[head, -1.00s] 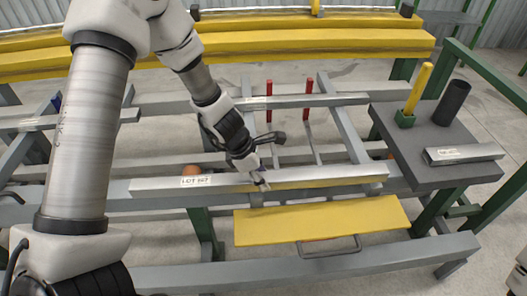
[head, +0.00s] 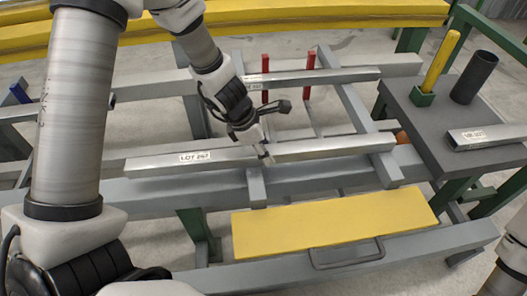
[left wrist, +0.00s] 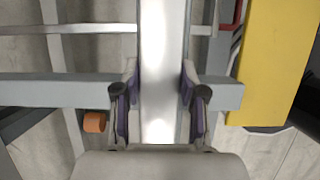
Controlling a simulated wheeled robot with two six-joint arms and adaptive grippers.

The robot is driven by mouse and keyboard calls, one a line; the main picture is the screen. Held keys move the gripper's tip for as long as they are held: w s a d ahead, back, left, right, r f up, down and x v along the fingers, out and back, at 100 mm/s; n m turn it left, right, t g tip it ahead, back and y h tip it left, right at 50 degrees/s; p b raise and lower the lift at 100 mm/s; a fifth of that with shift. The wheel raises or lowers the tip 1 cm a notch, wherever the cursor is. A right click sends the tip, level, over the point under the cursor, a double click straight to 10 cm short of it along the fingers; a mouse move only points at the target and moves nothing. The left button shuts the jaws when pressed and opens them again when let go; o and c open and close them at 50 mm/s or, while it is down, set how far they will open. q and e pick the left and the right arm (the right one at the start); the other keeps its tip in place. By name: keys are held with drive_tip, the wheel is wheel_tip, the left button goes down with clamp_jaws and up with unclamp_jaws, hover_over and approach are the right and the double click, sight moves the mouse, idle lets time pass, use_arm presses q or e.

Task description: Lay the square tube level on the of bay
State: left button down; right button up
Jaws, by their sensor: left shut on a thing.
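The square tube (head: 330,149) is a long silver bar with a "LOT 267" label on its left part. My left gripper (head: 266,152) is shut around it near the middle. In the left wrist view the tube (left wrist: 162,60) runs up the picture between the two fingers of my left gripper (left wrist: 160,105). In the head view it lies slightly aslant, right end higher in the picture, over the grey rails of the rack (head: 300,189). The front rail shows below it; contact cannot be told. My right gripper is out of view.
Another labelled bar (head: 320,77) lies farther back by two red posts (head: 308,75). A dark side table (head: 425,118) at right holds a short labelled tube (head: 487,135), a dark cylinder (head: 474,78) and a yellow post (head: 440,60). A yellow plate (head: 335,225) is in front.

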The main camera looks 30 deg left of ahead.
sight(253, 152)
use_arm(q)
drive_tip(key=c, duration=0.7)
unclamp_jaws()
drive_tip(key=shift+o, duration=0.2)
drive_tip(key=shift+f+b, duration=0.3)
drive_tip(key=p+v, duration=0.8)
drive_tip(key=shift+d+r, duration=0.2)
drive_tip(key=shift+f, duration=0.1)
